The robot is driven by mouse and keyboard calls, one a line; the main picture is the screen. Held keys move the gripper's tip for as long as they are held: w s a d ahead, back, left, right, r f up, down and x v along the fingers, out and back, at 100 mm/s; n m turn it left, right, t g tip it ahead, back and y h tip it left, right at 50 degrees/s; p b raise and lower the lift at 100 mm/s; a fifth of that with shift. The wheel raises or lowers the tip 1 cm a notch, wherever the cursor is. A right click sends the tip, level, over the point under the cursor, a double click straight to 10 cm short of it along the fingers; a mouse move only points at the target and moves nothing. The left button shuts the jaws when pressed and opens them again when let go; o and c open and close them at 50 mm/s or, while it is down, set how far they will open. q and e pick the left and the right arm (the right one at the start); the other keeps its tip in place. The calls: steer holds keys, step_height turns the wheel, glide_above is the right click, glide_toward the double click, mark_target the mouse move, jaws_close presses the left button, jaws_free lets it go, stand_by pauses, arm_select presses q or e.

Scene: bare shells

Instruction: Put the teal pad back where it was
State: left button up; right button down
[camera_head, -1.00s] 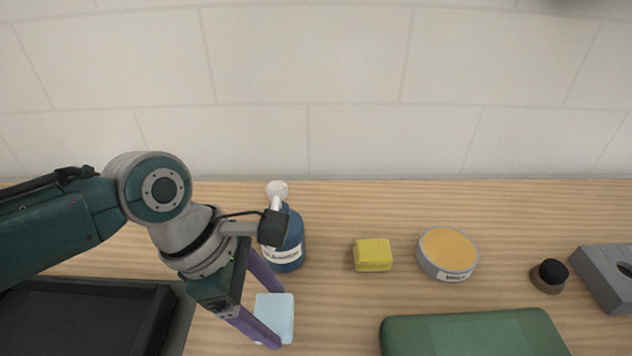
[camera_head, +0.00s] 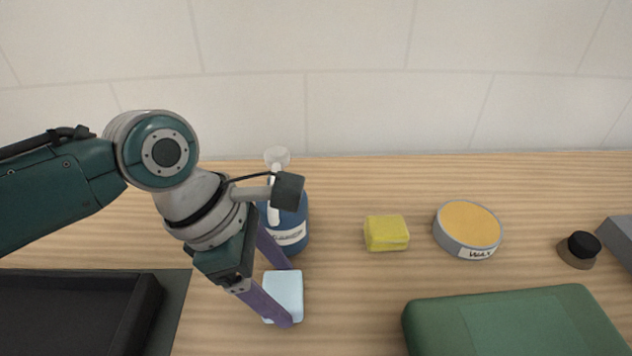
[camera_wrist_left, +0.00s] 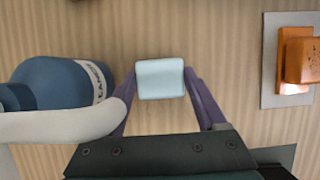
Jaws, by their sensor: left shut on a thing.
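The pale teal-blue pad (camera_head: 284,294) is a small rounded block in front of the blue bottle. My left gripper (camera_head: 287,294) has its two purple fingers on either side of it and is shut on it. In the left wrist view the pad (camera_wrist_left: 160,78) sits between the fingertips, with bare wood around it. I cannot tell whether it rests on the table or is just above it. My right gripper is not in view.
The blue bottle (camera_head: 290,229) stands close behind the left gripper. A black tray (camera_head: 150,300) is at front left. A yellow block (camera_head: 386,233), a wax tin (camera_head: 467,229), a black-topped knob (camera_head: 579,250) and a green case (camera_head: 515,325) lie to the right. The wrist view shows an orange block (camera_wrist_left: 300,58) on a grey plate.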

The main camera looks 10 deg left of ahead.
arm_select(q)
steer(key=o, duration=1.1)
steer(key=shift+f, duration=0.1)
steer(key=shift+o, duration=0.2)
steer(key=p+v, duration=0.4)
steer(key=v, duration=0.8)
steer(key=shift+a, duration=0.1)
